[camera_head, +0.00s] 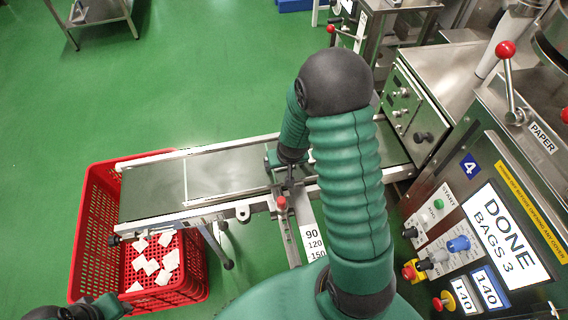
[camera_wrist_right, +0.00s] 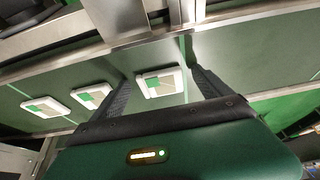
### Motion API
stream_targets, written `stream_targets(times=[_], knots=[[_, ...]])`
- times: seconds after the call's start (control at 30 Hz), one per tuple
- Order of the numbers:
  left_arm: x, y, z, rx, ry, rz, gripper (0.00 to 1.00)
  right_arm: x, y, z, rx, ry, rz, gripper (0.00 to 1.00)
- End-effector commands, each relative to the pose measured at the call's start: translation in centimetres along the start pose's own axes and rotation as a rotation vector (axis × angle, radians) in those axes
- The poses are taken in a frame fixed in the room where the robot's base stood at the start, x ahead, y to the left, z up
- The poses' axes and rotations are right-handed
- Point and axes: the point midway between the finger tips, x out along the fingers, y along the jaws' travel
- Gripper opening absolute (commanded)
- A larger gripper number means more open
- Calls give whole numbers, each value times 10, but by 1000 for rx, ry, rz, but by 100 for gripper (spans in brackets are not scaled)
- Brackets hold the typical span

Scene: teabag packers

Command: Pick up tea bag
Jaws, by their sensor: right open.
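In the right wrist view, several tea bags lie on the green conveyor belt, pale squares with a green patch. One tea bag (camera_wrist_right: 160,82) appears between the fingers of my right gripper (camera_wrist_right: 163,82), which is open. Two more, a middle tea bag (camera_wrist_right: 91,96) and a left tea bag (camera_wrist_right: 45,106), lie left of the fingers. I cannot tell whether the fingers touch the belt. In the head view, my right arm hides these bags, and my right gripper is mostly hidden above the conveyor (camera_head: 225,175). Part of my left arm shows at bottom left, without fingers.
A red crate (camera_head: 90,235) holding several white tea bags (camera_head: 150,266) stands at the conveyor's left end. The packing machine (camera_head: 470,190) with knobs and a "DONE BAGS 3" label is on the right. Metal rails (camera_head: 200,150) edge the belt. Green floor (camera_head: 130,80) is free at upper left.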

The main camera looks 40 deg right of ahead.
Motion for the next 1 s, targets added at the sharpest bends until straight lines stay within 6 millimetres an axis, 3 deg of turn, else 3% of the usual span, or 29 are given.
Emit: stream_targets(times=[0.17,0.67,1.0], knots=[[0,0,0,0,0,0,36,1,1,0,1,-1,-1,89],[0,0,0,0,0,0,36,0,0,0,0,-1,-1,24],[0,0,0,0,0,0,36,0,0,0,0,-1,-1,22]])
